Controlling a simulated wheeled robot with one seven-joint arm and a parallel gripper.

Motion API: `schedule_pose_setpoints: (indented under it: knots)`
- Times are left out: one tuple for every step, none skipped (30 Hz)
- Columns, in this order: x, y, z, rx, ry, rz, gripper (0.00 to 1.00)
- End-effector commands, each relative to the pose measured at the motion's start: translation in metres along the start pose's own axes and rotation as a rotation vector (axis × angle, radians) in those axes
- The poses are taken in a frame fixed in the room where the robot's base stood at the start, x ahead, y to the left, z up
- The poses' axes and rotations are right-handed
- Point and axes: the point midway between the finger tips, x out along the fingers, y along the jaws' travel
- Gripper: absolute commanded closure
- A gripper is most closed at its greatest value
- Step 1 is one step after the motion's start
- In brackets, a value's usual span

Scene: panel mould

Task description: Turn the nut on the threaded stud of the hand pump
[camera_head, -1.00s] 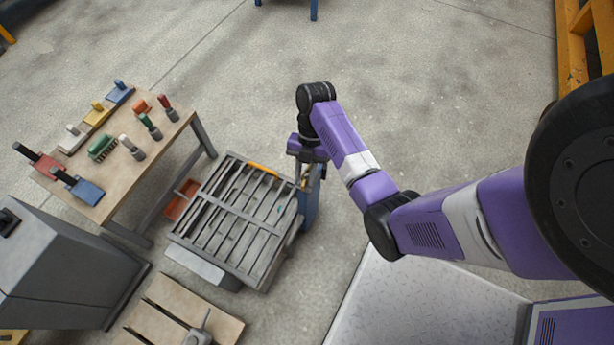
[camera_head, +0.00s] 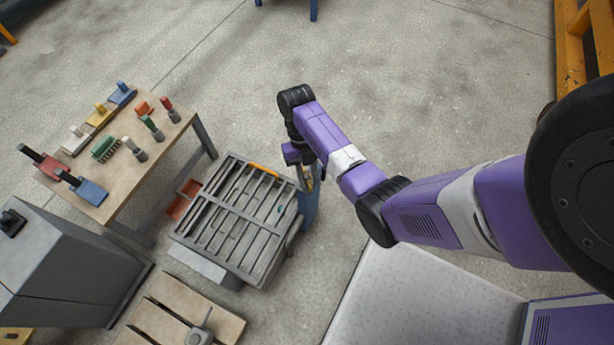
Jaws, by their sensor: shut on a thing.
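The hand pump (camera_head: 310,208) shows as a narrow blue body at the right side of the grey slatted mould (camera_head: 235,222). My gripper (camera_head: 307,182) is at the top of the pump, pointing down, under the purple and black wrist. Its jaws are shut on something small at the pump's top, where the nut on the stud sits. The nut and the threaded stud are too small and too covered by the wrist to make out.
A wooden bench (camera_head: 125,165) with coloured floats, brushes and handled tools stands at the left. A red tray (camera_head: 183,199) lies beside the mould. A grey cabinet (camera_head: 60,265) and a wooden board (camera_head: 185,318) are at the lower left.

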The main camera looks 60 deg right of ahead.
Motion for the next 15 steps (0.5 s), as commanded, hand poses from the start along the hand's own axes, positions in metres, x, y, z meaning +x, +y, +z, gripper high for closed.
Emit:
schedule_pose_setpoints:
  knots:
    - [0.0040, -0.0021, -0.0012, 0.004, 0.006, -0.004, 1.00]
    - [0.0041, -0.0021, -0.0011, 0.004, 0.006, -0.004, 1.00]
    - [0.0041, -0.0021, -0.0011, 0.005, 0.006, -0.004, 1.00]
    - [0.0042, -0.0021, -0.0011, 0.005, 0.006, -0.003, 1.00]
    - [0.0042, -0.0021, -0.0012, 0.005, 0.006, -0.003, 1.00]
    - [0.0042, -0.0021, -0.0011, 0.006, 0.006, -0.003, 0.67]
    - [0.0040, -0.0020, -0.0011, 0.006, 0.006, -0.003, 0.61]
    - [0.0038, -0.0018, -0.0010, 0.005, 0.006, -0.002, 0.55]
    - [0.0034, -0.0016, -0.0008, 0.005, 0.005, -0.002, 0.49]
    - [0.0031, -0.0014, -0.0007, 0.005, 0.004, -0.002, 0.49]
    - [0.0028, -0.0013, -0.0006, 0.005, 0.004, -0.001, 0.49]
    - [0.0025, -0.0012, -0.0005, 0.004, 0.003, -0.001, 0.49]
    - [0.0023, -0.0010, -0.0005, 0.004, 0.003, -0.001, 0.49]
    - [0.0021, -0.0009, -0.0004, 0.004, 0.003, -0.001, 0.49]
    - [0.0019, -0.0008, -0.0004, 0.004, 0.003, 0.000, 0.49]
